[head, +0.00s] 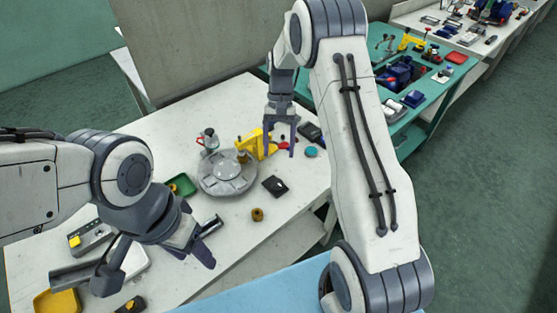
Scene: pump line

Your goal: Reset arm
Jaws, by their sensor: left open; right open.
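My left gripper (198,247) hangs over the front part of the white table (240,105), its fingers apart and nothing seen between them. My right gripper (281,145) points down over the back right of the table, fingers apart, just right of a yellow clamp-like part (252,144). The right arm's upper links cross the middle of the view and hide part of the table's right side. Whether the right fingertips touch anything cannot be told.
A round grey fixture (227,174) stands mid-table. Near it are a green tray (183,184), a dark plate (275,186) and a small brass part (257,214). A yellow tray (57,302) is at the front left. A green table (433,88) with parts stands behind right.

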